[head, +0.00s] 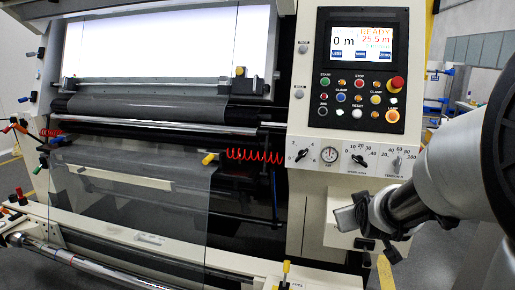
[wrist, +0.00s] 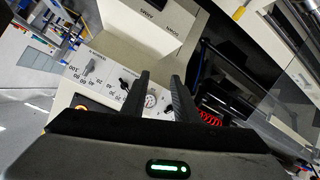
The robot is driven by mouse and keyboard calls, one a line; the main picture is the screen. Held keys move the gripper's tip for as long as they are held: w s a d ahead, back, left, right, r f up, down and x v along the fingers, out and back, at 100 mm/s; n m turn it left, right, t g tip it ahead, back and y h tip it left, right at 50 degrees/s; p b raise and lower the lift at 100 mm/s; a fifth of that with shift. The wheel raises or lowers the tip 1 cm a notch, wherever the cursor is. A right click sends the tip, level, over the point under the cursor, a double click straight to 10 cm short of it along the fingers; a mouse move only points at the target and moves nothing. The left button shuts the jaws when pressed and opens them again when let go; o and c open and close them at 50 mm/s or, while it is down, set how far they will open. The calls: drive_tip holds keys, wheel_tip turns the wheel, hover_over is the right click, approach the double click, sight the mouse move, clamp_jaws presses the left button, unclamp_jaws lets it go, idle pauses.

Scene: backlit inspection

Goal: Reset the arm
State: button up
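My gripper (wrist: 160,78) shows in the wrist view as two dark fingers with a gap between them. It is open, with nothing visible in the gap but the machine behind. In the head view my arm comes in from the right edge, and its end is in front of the lower right of the machine, below the knob panel (head: 355,158). The fingertips are hard to make out there. The knob panel also shows in the wrist view (wrist: 108,90), turned nearly upside down behind the fingers.
The control panel (head: 357,70) has a lit screen reading READY, coloured buttons and a red emergency knob (head: 397,83). A red coiled hose (head: 255,155) hangs left of the knob panel. A clear sheet (head: 130,205) and rollers fill the left. Open floor lies at right.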

drive_tip(key=s+a+r+m+g+y, duration=0.1)
drive_tip(key=s+a+r+g, duration=0.15)
drive_tip(key=s+a, duration=0.7)
drive_tip(key=s+a+r+m+g+y, duration=0.1)
drive_tip(key=s+a+g, duration=0.15)
drive_tip(key=s, duration=1.45)
wheel_tip(320, 180, up, 25)
drive_tip(key=p, duration=2.5)
drive_tip(key=shift+d+g+y+p, duration=0.15)
drive_tip(key=shift+g+y+p, duration=0.15)
drive_tip(key=shift+g, duration=0.1)
